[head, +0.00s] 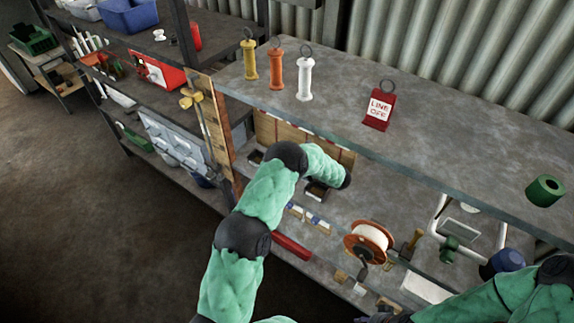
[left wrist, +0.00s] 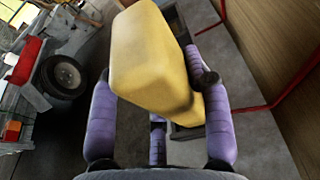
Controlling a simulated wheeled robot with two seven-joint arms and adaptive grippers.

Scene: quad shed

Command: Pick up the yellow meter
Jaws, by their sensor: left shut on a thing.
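A yellow block-shaped thing, which I take for the yellow meter (left wrist: 150,55), fills the upper middle of the left wrist view. My left gripper (left wrist: 158,92), with purple finger pads, is shut on it, one finger on each side. The meter is tilted in the picture, and its lower part is partly hidden by the fingers. In the head view my left arm reaches in under the top shelf; its gripper and the meter are hidden there. My right arm shows at the lower right of the head view, but its gripper cannot be made out.
The top shelf (head: 335,75) overhangs the lower bench. Yellow, orange and white handled pieces and a red tag (head: 380,106) stand on it. A cable reel (head: 369,242) and white pipework lie right of my left arm. A dark tray (left wrist: 187,132) is below the meter.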

